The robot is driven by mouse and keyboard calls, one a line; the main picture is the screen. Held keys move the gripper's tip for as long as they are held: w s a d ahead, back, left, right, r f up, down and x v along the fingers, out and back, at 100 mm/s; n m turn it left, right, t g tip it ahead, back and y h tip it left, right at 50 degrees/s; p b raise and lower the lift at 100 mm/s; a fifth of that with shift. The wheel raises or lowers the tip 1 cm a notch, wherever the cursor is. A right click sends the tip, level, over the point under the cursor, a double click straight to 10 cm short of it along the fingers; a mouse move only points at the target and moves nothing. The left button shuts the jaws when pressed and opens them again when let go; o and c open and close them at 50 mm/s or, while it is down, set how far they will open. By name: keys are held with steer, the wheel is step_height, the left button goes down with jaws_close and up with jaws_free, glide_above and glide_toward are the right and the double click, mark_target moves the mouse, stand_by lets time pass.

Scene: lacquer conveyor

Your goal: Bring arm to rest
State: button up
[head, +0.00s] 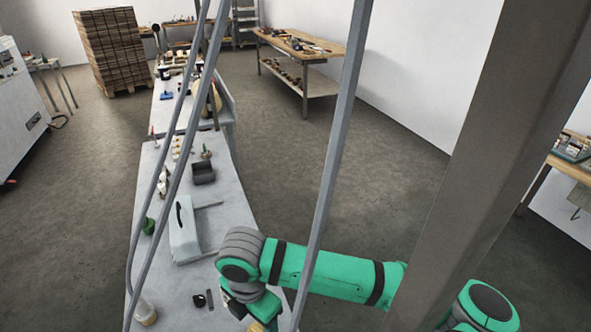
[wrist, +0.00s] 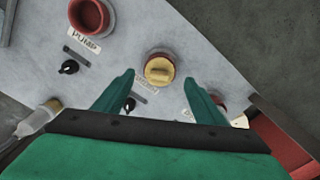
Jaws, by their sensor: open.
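My green arm reaches in from the right in the head view, its wrist bent down over the near end of the grey bench (head: 190,295). My gripper (head: 258,318) is low at the bottom edge there, with its fingers mostly hidden. In the wrist view my gripper (wrist: 158,79) is open, with its two green fingers apart. A round yellow knob with a raised bar (wrist: 159,69) shows between and just beyond the fingertips. I see no contact with it. Nothing is held.
In the wrist view, a red ring (wrist: 88,17) labelled PUMP, a black knob (wrist: 68,67) and a bottle (wrist: 38,118) are near. In the head view a grey box (head: 183,240) and dark open bin (head: 203,172) stand on the bench. Open floor (head: 300,180) lies to the right.

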mark_target(257, 329)
step_height(257, 329, down, 4)
steer(key=shift+r, duration=0.45)
